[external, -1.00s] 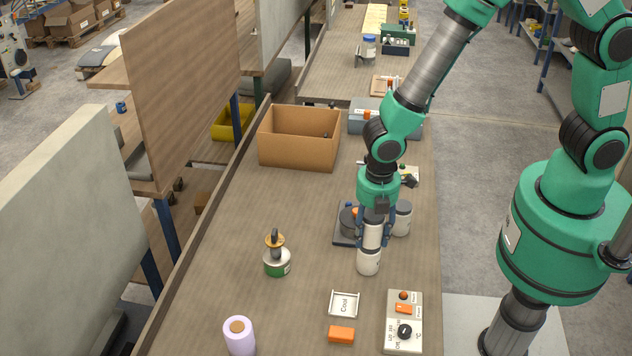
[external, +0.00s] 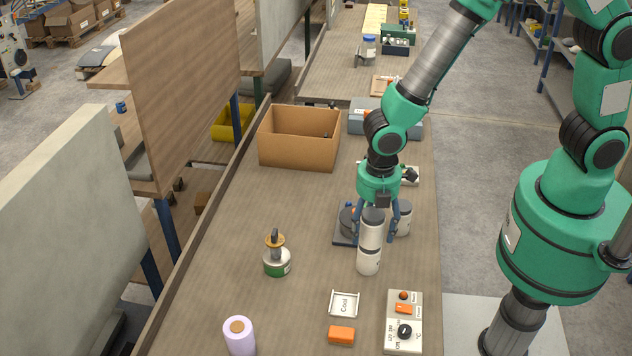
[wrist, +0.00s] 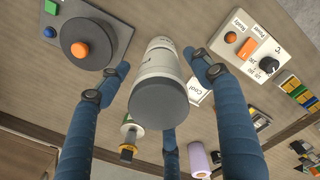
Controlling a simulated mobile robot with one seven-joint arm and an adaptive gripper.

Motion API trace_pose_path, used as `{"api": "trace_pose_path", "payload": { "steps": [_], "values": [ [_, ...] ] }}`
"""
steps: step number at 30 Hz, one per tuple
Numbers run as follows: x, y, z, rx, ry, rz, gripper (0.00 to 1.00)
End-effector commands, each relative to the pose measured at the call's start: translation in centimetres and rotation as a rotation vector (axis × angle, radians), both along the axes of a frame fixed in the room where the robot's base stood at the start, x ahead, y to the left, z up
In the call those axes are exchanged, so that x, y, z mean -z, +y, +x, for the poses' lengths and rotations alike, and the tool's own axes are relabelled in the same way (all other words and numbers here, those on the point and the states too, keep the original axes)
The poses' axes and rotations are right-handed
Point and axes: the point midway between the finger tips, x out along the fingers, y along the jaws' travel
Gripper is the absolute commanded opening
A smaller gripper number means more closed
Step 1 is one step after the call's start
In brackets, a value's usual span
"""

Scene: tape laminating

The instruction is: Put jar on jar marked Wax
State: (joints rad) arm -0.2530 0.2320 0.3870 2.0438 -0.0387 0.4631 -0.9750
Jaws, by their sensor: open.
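Two white jars with dark grey lids stand one on top of the other on the bench. The upper jar (external: 371,232) rests upright on the lower jar (external: 369,262); no label can be read on either. In the wrist view the upper jar's dark lid (wrist: 161,102) fills the middle and mostly covers the lower one. My gripper (external: 377,222) is open, with its blue fingers spread around and slightly above the upper jar. In the wrist view the fingers stand clear of it on both sides.
Another white jar (external: 403,219) stands close behind on the right. A grey device with an orange knob (wrist: 81,50) is beside the stack. A control box (external: 404,322), a Cool tray (external: 344,304), a green-banded pot (external: 277,262) and a cardboard box (external: 300,138) are around. The bench's left middle is clear.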

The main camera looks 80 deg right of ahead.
Motion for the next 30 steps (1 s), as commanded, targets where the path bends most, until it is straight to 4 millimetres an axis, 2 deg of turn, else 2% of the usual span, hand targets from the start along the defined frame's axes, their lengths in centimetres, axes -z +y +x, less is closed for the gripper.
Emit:
{"api": "trace_pose_path", "payload": {
  "steps": [12, 18, 24, 30],
  "values": [
    [-6.7, 0.1, -0.1, 0.0, -0.002, 0.0, 0.65],
    [-9.1, 0.1, -0.1, 0.0, -0.002, 0.0, 0.65],
    [-10.1, 0.1, -0.2, 0.0, 0.001, 0.0, 0.65],
    [-10.2, 0.1, -0.2, 0.0, 0.001, 0.0, 0.65]
  ]
}}
